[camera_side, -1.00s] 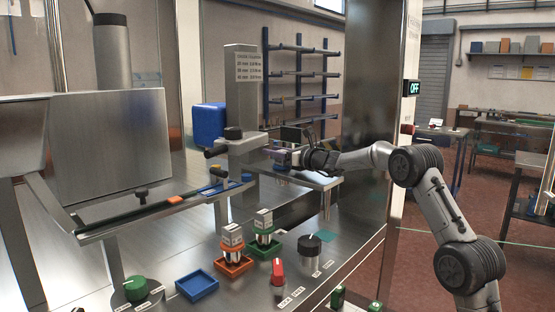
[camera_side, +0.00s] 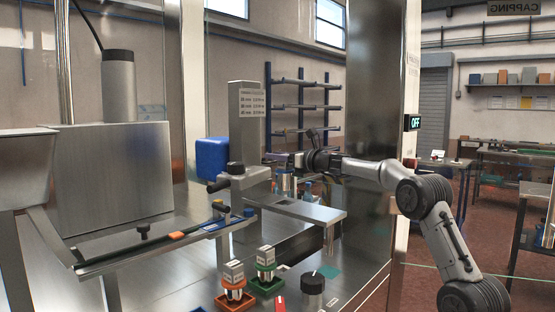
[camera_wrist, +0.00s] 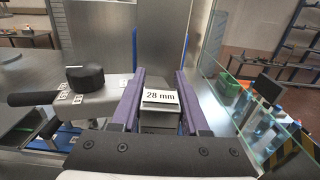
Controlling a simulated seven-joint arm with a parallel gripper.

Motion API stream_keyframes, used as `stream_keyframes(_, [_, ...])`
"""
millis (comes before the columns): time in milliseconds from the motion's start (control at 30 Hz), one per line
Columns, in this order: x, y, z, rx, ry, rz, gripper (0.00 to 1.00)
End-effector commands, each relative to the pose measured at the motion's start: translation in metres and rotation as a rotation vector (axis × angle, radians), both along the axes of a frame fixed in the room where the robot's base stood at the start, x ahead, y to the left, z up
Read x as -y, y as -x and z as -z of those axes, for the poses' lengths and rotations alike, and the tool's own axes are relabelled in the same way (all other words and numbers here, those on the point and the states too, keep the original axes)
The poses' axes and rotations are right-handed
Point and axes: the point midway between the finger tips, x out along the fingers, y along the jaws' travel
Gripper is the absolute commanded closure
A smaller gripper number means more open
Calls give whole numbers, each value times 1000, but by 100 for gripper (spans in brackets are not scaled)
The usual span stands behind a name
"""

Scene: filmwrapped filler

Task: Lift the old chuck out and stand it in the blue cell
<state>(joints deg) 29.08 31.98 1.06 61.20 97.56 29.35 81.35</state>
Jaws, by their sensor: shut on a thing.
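My gripper (camera_wrist: 161,98) is shut on the old chuck (camera_wrist: 160,112), a grey block with a white "28 mm" label between two purple fingers. In the side view my gripper (camera_side: 280,159) is at the right of the grey machine column (camera_side: 247,125), above the flat metal ledge (camera_side: 315,211). Only a sliver of the blue cell (camera_side: 197,309) shows at the bottom edge of the side view.
An orange cell (camera_side: 236,302) and a green cell (camera_side: 267,286) each hold a labelled chuck. A black knob (camera_side: 312,284) stands to their right. The machine's arm with a black knob (camera_wrist: 84,77) and handle is left of my fingers. A sloping rail (camera_side: 150,243) runs left.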

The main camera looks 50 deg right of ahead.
Motion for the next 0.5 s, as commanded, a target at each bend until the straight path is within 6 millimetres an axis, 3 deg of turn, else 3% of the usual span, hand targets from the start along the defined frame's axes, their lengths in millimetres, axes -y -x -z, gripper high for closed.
stream_keyframes(500, [0,1,-21,6,4,0,100])
